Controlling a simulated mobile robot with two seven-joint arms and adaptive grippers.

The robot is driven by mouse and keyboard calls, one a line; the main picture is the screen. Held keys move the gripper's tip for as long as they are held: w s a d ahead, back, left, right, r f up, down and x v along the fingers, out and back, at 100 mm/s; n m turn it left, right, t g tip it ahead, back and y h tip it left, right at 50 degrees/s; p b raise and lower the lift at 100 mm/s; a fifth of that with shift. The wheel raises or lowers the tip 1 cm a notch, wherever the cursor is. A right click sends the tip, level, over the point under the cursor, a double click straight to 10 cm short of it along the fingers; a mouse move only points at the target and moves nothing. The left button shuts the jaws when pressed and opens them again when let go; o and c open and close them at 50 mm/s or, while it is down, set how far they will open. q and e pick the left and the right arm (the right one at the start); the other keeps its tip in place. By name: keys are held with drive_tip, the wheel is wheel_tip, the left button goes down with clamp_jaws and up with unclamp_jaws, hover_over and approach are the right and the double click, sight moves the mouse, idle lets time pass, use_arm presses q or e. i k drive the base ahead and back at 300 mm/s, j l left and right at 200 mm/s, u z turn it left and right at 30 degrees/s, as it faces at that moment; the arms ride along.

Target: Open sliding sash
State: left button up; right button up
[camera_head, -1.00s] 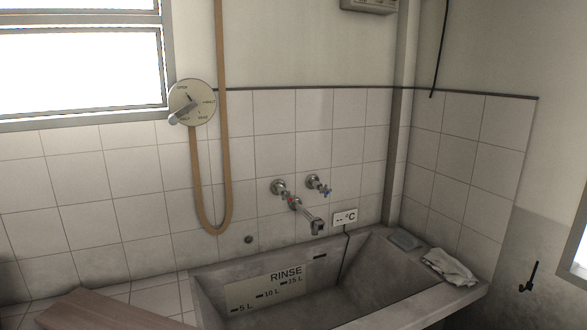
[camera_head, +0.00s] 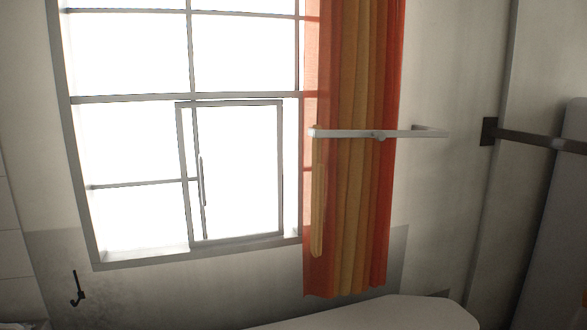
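The sliding sash (camera_head: 282,170) is a small grey-framed pane in the lower right part of a bright window (camera_head: 72,140). A slim vertical handle (camera_head: 201,180) shows near the sash's left side. The sash's right side stands a little short of the window's right frame. The glare hides whether there is glass behind it, so I cannot tell how far it is open. Neither of my grippers is in view.
An orange and yellow striped curtain (camera_head: 365,190) hangs right of the window, with a metal bar (camera_head: 350,133) in front. A dark hook (camera_head: 76,290) is on the lower left wall. A dark rail (camera_head: 530,138) is at right. A pale rounded surface (camera_head: 400,315) crosses the bottom.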

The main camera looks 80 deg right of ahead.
sight(278, 103)
drive_tip(key=z, duration=2)
drive_tip(key=l+z, duration=0.3)
drive_tip(key=z, duration=0.15)
